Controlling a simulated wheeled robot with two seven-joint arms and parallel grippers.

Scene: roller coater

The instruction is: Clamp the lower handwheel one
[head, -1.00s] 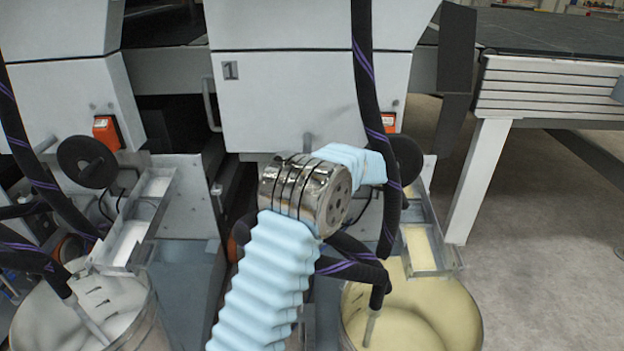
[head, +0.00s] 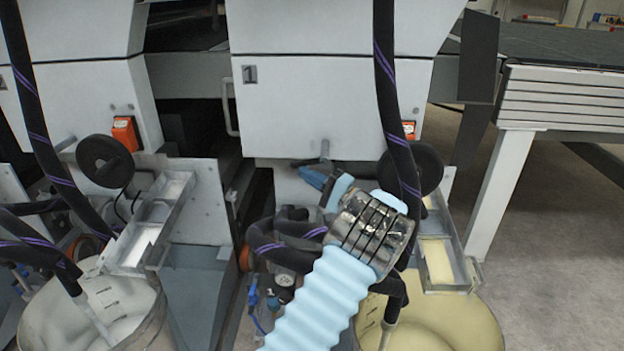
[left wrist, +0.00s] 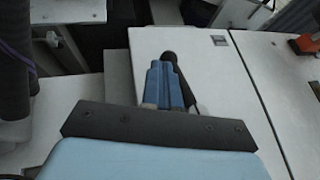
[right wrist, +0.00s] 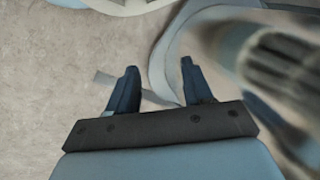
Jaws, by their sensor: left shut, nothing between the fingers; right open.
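A black round handwheel (head: 428,168) sits at the lower right of the white unit marked 1, partly behind a black hose. A small grey lever or knob (head: 325,150) stands out from the unit's lower edge. My left gripper (head: 308,172) is shut and empty, just below and left of that knob. In the left wrist view, the shut blue fingers (left wrist: 164,66) overlap a dark rod-like part (left wrist: 174,60); I cannot tell whether they touch. My right gripper (right wrist: 160,66) is open and empty over the floor, and is outside the head view.
A second black handwheel (head: 105,160) is on the left unit. Black hoses (head: 392,110) hang in front of the machine. Metal trays (head: 440,255) and a yellow-lined bucket (head: 460,320) stand below. The floor at right (head: 560,230) is clear.

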